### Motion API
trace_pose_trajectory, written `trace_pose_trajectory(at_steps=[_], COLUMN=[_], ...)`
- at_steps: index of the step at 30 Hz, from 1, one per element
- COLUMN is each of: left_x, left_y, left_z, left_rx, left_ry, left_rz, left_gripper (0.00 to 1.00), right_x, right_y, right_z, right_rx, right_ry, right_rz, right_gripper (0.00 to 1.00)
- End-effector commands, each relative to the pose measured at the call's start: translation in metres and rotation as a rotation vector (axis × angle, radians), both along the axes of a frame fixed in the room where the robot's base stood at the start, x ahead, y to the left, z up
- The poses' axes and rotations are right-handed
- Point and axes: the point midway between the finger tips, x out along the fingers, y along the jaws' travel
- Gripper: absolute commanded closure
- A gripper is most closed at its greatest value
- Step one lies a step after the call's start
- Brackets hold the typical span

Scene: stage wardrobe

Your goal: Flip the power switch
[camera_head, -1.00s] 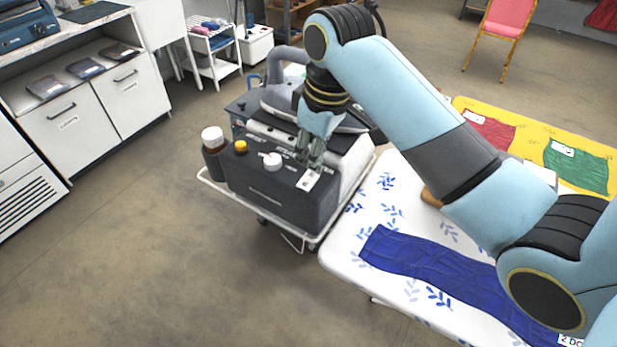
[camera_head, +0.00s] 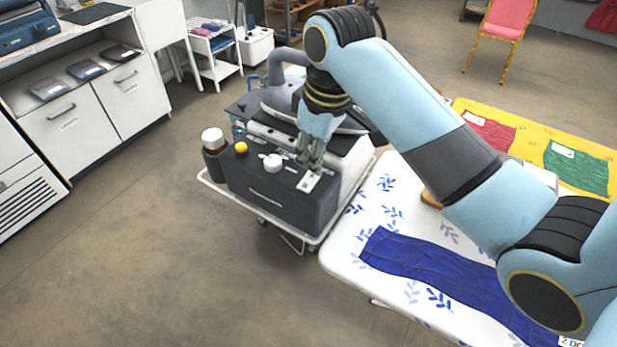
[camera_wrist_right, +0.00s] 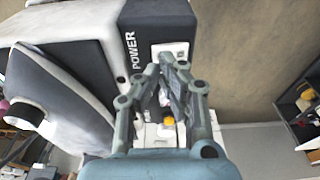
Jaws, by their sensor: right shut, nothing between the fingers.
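The power switch (camera_head: 309,182) is on a small white plate at the top right front edge of the dark grey steam machine (camera_head: 268,199). In the right wrist view the switch plate (camera_wrist_right: 170,47) sits beside the word POWER on a dark panel. My right gripper (camera_head: 313,165) points down just behind the plate in the head view, with its fingers together and empty. In the right wrist view the fingertips (camera_wrist_right: 167,60) overlap the plate's near edge and partly cover it. I cannot tell whether they touch it or which way the switch is set. My left gripper is not in view.
A white knob (camera_head: 273,162), a yellow button (camera_head: 241,148) and a brown bottle with a white cap (camera_head: 213,141) are left of the switch. The machine stands on a white cart (camera_head: 224,192). A table with blue cloth (camera_head: 425,262) is at right. Floor is clear at left.

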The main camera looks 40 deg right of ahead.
Motion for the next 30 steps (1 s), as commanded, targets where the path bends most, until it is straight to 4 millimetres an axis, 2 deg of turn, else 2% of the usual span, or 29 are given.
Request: trace_pose_trajectory(at_steps=[30], left_x=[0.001], left_y=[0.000], left_z=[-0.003], left_rx=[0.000], left_ry=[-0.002], left_rz=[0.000], left_gripper=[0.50], right_x=[0.000], right_y=[0.000], right_z=[-0.010], right_rx=[0.000], right_ry=[0.000], right_rz=[0.000], right_gripper=[1.00])
